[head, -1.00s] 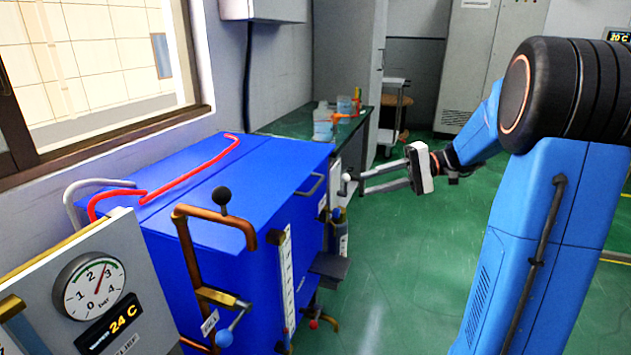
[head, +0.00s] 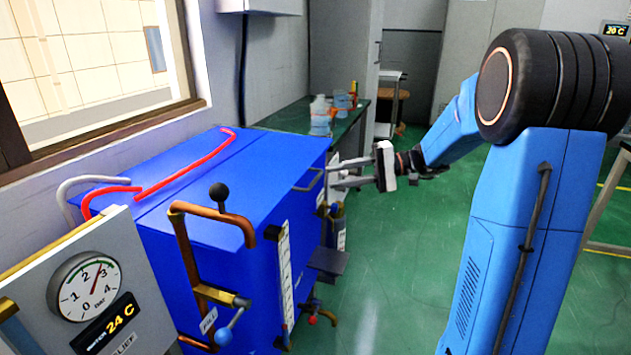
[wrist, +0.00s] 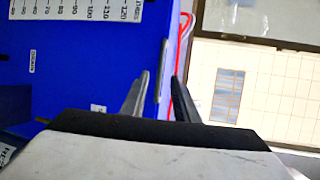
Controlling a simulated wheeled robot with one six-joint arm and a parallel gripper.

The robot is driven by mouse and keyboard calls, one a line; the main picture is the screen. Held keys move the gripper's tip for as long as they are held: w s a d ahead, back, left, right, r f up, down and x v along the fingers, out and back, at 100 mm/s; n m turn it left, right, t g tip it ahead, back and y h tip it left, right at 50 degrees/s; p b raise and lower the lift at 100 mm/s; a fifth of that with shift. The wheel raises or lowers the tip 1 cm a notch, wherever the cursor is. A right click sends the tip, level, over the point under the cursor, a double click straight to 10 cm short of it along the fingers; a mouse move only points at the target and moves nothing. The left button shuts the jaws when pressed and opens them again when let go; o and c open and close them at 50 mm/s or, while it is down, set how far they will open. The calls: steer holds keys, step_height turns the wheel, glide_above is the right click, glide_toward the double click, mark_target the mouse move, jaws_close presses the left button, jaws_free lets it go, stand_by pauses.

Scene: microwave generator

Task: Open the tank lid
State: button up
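The blue tank (head: 285,235) stands at centre left in the head view, with its blue lid (head: 250,165) lying flat and closed on top. A dark lid handle (head: 312,180) sticks out at the lid's right edge. My gripper (head: 333,176) is at that handle, reaching in from the right with its fingers apart. In the wrist view the two fingers (wrist: 158,85) are open. A thin grey bar, which looks like the handle (wrist: 161,70), shows between their tips. I cannot tell whether either finger touches it.
Red pipes (head: 185,168) run over the tank top. Copper pipes (head: 190,250) and a gauge panel (head: 95,290) stand at the near left. A counter with bottles (head: 320,115) is behind the tank. Green floor (head: 400,270) is free to the right.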

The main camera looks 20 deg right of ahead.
mark_target(315, 180)
steer(key=shift+x, duration=3.4)
jaws_close()
